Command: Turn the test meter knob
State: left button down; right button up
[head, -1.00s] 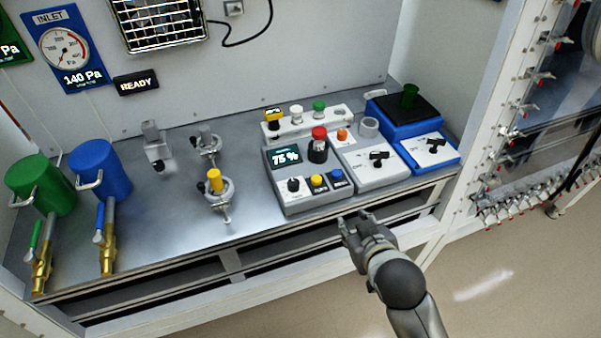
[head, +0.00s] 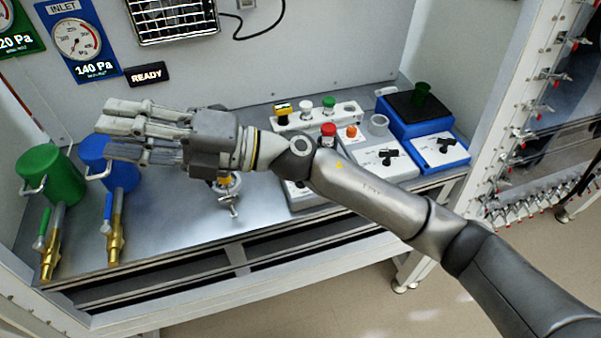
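The grey box that showed a 75 % display a second ago, possibly the test meter (head: 307,201), stands at the front of the bench. My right forearm covers its display and most of its face. Its small black knob is mostly hidden, so I cannot tell its setting. The red-topped black part (head: 328,130) shows above my arm. My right gripper (head: 105,130) is above the left part of the bench, in front of the blue cylinder in the picture, well left of the box. Its fingers are apart and hold nothing. My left gripper is not in view.
Right of it stand a grey box with a black knob (head: 388,152) and a blue device (head: 445,150) with another. A green cylinder (head: 50,175) and a blue cylinder (head: 122,178) stand left. A small clamp stand (head: 229,203) is below my wrist.

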jog(key=d+f+n+g+h, duration=0.25)
jog(key=f+n+h, duration=0.55)
jog(key=f+h, duration=0.5)
jog(key=w+d+f+m+t+h, duration=0.15)
jog(key=w+d+h, duration=0.25)
jog(key=w+d, duration=0.45)
jog(key=w+d+t+h, duration=0.3)
jog(key=w+d+h, duration=0.15)
jog(key=d, duration=0.65)
jog(key=f+p, duration=0.1)
jog(key=f, duration=0.2)
jog(key=f+p, duration=0.1)
jog(key=f, duration=0.2)
jog(key=w+f+p, duration=0.1)
jog(key=f, duration=0.3)
jog(key=shift+d+f, duration=0.1)
grip_shut()
